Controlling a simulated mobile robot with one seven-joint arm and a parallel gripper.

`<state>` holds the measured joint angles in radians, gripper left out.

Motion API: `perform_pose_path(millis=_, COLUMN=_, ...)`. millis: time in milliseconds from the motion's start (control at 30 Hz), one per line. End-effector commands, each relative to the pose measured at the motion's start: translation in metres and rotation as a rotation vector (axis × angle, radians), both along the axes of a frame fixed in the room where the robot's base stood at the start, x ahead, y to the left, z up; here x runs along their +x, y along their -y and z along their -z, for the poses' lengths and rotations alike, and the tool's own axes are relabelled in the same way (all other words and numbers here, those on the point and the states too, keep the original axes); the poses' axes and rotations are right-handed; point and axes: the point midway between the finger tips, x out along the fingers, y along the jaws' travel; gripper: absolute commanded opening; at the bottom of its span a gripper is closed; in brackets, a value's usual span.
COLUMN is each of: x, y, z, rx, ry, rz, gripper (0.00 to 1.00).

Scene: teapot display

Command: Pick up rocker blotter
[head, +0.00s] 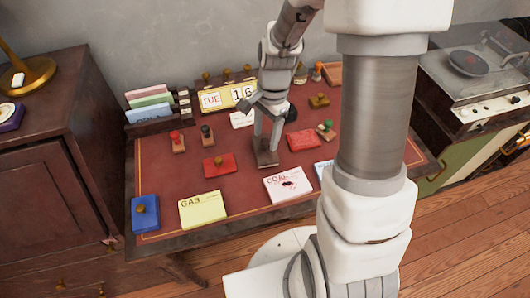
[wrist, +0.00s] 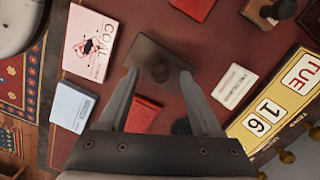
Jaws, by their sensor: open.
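The rocker blotter looks to be the dark brown block with a round knob (head: 266,160), resting on the desk's red top. In the wrist view the block (wrist: 145,52) lies beyond my fingertips, its dark knob near the middle between them. My gripper (head: 267,147) is open and points down over the block; its two fingers also show in the wrist view (wrist: 158,77), one on each side of the knob. Nothing is held. I cannot tell whether the fingertips touch the block.
A pink COAL card (head: 289,184) lies just in front, with a red pad (head: 303,140) to the right. A red block with a knob (head: 219,165) is to the left. Stamps (head: 207,136), a calendar (head: 228,97) and a small white card (wrist: 234,86) stand or lie toward the back.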

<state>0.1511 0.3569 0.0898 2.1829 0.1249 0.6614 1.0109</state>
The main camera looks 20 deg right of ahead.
Motion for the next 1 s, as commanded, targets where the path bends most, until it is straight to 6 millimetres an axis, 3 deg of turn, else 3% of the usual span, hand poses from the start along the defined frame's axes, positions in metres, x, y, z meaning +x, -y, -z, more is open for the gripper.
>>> perform_pose_path(millis=100, x=-0.0008, y=-0.001, z=0.011, rx=0.0, ry=-0.001, rz=0.0, gripper=0.66)
perform_pose_path(millis=333, x=-0.0004, y=-0.0011, z=0.0114, rx=-0.001, ry=0.001, rz=0.0, gripper=0.66)
perform_pose_path(millis=700, x=-0.0003, y=-0.0011, z=0.011, rx=-0.001, ry=0.001, rz=0.0, gripper=0.01)
perform_pose_path(millis=1000, x=-0.0002, y=-0.0012, z=0.0109, rx=0.0, ry=0.002, rz=0.0, gripper=0.0)
